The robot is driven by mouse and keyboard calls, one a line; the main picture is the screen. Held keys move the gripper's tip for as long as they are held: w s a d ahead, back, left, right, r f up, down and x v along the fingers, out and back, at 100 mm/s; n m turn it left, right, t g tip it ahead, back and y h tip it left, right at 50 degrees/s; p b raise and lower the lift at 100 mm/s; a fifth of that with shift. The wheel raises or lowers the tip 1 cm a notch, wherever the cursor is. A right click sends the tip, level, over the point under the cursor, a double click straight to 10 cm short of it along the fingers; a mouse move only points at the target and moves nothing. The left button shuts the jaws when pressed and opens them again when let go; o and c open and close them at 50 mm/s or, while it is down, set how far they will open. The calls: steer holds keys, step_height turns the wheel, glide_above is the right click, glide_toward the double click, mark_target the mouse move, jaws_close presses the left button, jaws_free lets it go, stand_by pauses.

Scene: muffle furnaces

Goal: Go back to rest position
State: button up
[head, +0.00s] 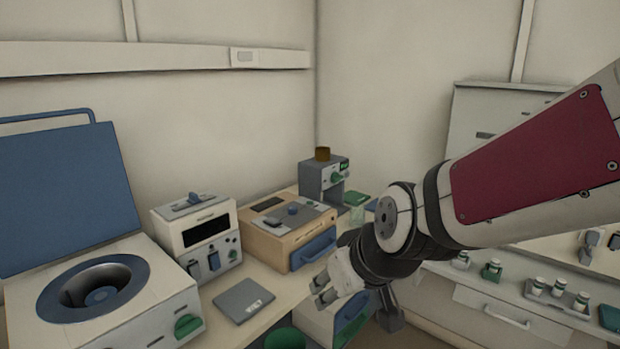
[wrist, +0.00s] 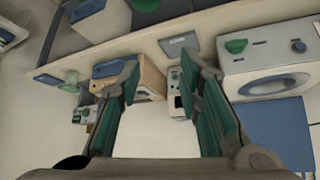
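My gripper (head: 322,291) is at the end of my arm, in front of the bench in the head view. In the wrist view my gripper (wrist: 160,72) has two fingers with green pads spread wide apart. Nothing shows between the pads except the scene behind them. The tan furnace-like box (head: 275,243) with a blue handle stands on the bench behind and left of my gripper in the head view. It also shows in the wrist view (wrist: 150,80), partly hidden by a finger.
An open centrifuge-like machine (head: 150,297) with a raised blue lid (head: 55,190) stands at left. A white device (head: 197,235), a grey plate (head: 243,301) and a grey instrument (head: 322,183) are on the bench. Small jars (head: 491,270) stand on the right counter.

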steer(key=s+d+r+m+g+h, duration=0.1)
steer(key=s+d+r+m, duration=0.1)
steer(key=s+d, duration=0.5)
steer(key=s+d+r+m+h, duration=0.2)
steer(key=s+d+r+m, duration=0.1)
steer(key=s+d, duration=0.5)
steer(key=s, duration=0.3)
steer(key=shift+d+g, duration=0.15)
steer(key=shift+g, duration=0.25)
